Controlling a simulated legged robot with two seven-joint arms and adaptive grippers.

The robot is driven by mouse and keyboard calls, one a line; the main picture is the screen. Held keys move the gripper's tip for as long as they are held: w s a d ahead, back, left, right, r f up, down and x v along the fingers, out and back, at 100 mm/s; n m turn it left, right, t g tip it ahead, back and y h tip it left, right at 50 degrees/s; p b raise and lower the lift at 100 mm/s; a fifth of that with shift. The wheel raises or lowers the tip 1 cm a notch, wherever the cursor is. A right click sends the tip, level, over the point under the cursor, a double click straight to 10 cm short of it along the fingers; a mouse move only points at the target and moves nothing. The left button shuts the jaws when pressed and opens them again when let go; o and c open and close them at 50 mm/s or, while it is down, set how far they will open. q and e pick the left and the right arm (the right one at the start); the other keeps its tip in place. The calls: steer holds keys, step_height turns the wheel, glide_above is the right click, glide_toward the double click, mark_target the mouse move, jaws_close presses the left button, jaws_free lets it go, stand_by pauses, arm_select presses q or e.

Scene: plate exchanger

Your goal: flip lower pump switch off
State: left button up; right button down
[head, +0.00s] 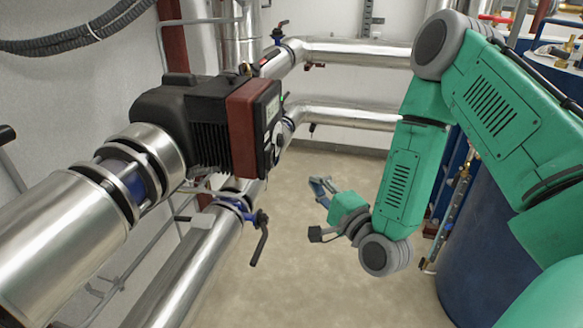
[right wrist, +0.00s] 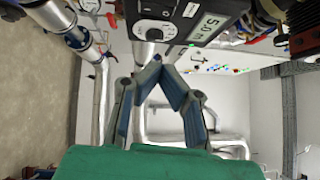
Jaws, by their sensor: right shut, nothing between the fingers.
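A pump (head: 200,125) with a black body and a dark red band sits on the large silver pipe at the left of the head view. Its front panel (head: 270,115) is seen edge-on. My right gripper (head: 318,188) is in front of the panel, to its right and lower, apart from it. Its fingers are shut and empty; the tips (right wrist: 158,63) meet in the right wrist view. That view also shows a dark pump panel with a round dial (right wrist: 152,28) and a display (right wrist: 210,28) beyond the fingertips. I cannot make out which part is the lower switch. My left gripper is out of view.
Silver pipes (head: 345,117) run along the back wall. A valve with a dark lever (head: 259,240) hangs below the pump. A large blue tank (head: 490,240) stands at the right behind my right arm. The floor (head: 320,280) between is clear.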

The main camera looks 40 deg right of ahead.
glide_toward(274, 151)
steer(key=w+d, duration=0.3)
steer(key=d, duration=0.1)
steer(key=w+a, duration=0.3)
steer(key=w, duration=0.1)
steer(key=shift+a+r, duration=0.2)
steer(key=shift+r, duration=0.15)
steer(key=shift+d, duration=0.1)
steer(key=shift+d+f, duration=0.1)
steer(key=shift+w+r+g+p, duration=0.3)
steer(key=shift+r+p, duration=0.05)
steer(key=shift+p, duration=0.45)
steer(key=shift+s+a+f, duration=0.1)
steer(key=shift+a+f, duration=0.05)
steer(key=shift+a, duration=0.1)
